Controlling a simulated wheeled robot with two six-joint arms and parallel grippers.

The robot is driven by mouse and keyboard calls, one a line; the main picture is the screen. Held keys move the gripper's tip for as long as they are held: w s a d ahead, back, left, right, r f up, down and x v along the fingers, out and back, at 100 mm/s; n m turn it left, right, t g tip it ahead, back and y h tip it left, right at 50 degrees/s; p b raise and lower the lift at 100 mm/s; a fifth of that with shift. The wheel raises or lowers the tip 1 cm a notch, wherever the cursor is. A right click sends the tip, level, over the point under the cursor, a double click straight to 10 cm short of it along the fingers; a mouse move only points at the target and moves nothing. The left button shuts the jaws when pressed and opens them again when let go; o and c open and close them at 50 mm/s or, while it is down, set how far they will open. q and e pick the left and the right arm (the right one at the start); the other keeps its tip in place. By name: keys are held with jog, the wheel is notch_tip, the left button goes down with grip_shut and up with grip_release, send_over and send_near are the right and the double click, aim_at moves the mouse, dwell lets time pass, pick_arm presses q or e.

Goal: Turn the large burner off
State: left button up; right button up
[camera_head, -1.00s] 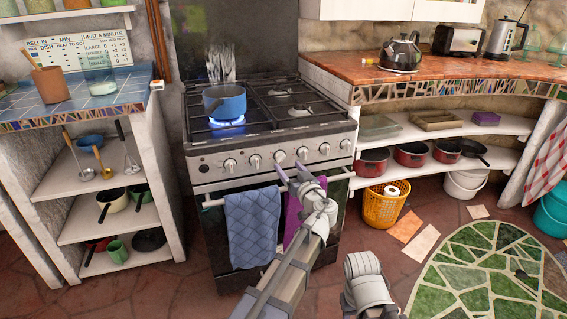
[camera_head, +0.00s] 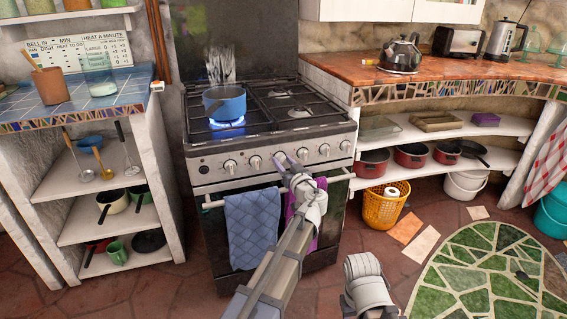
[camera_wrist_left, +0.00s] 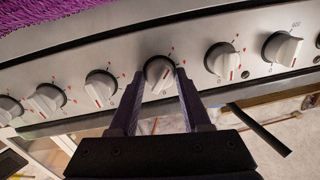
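The stove (camera_head: 270,118) stands at the centre in the head view, with a row of knobs along its front panel. A blue flame (camera_head: 228,123) burns under a blue pot (camera_head: 225,101) at the left of the hob. My left gripper (camera_head: 283,157) is at the knob row, near the middle-left. In the left wrist view, its two dark fingers (camera_wrist_left: 160,90) stand either side of one silver knob (camera_wrist_left: 158,70), close to its sides. I cannot tell whether they touch it. My right gripper is not in view; only part of my right arm shows.
A blue towel (camera_head: 253,225) and a purple towel (camera_head: 297,205) hang on the oven rail below the knobs. Other knobs flank the gripper, including one on the right (camera_wrist_left: 222,60) and one on the left (camera_wrist_left: 100,88) in the wrist view.

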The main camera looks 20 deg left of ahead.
pick_arm(q)
grip_shut()
